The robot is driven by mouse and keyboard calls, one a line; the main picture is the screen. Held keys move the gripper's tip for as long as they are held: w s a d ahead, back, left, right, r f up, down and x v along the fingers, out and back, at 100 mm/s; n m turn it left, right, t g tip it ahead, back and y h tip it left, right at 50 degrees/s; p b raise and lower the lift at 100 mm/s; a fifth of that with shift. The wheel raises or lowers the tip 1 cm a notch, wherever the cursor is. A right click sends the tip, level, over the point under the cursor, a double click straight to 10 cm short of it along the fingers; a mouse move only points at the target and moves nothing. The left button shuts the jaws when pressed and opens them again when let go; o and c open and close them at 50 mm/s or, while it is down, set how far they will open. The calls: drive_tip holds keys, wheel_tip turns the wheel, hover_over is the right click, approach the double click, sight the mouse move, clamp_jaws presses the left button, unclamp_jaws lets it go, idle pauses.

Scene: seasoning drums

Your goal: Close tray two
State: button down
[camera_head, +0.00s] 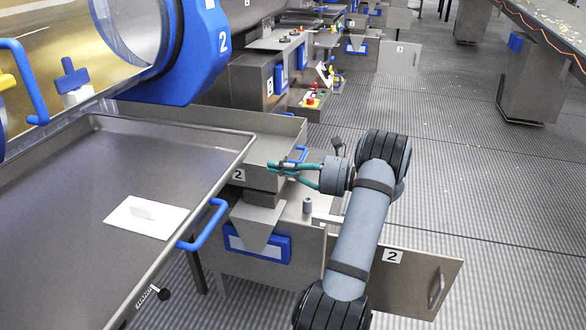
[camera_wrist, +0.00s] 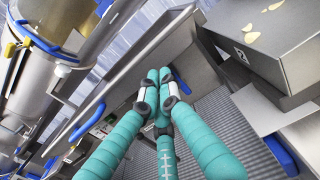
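The grey metal tray (camera_head: 215,112) with a "2" label on its near face sits beyond the large front tray. It juts out from below the big blue-rimmed drum marked 2. A blue handle (camera_head: 298,156) is on its right side. My gripper (camera_head: 279,166) is at the tray's right side, close to that handle. In the wrist view the teal fingertips (camera_wrist: 160,88) are drawn together with nothing visible between them. A blue handle (camera_wrist: 181,80) shows just right of the tips. Whether they touch it is unclear.
The large front tray (camera_head: 75,180) holds a white plate (camera_head: 148,216) and has a blue handle (camera_head: 207,226). An open cabinet door (camera_head: 415,278) marked 2 stands beyond my arm. A grey box (camera_wrist: 265,45) marked 2 fills the upper right of the wrist view.

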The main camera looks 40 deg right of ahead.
sight(244, 161)
drive_tip(key=x, duration=0.6)
drive_tip(key=shift+w+a+p, duration=0.2)
drive_tip(key=shift+p, duration=0.15)
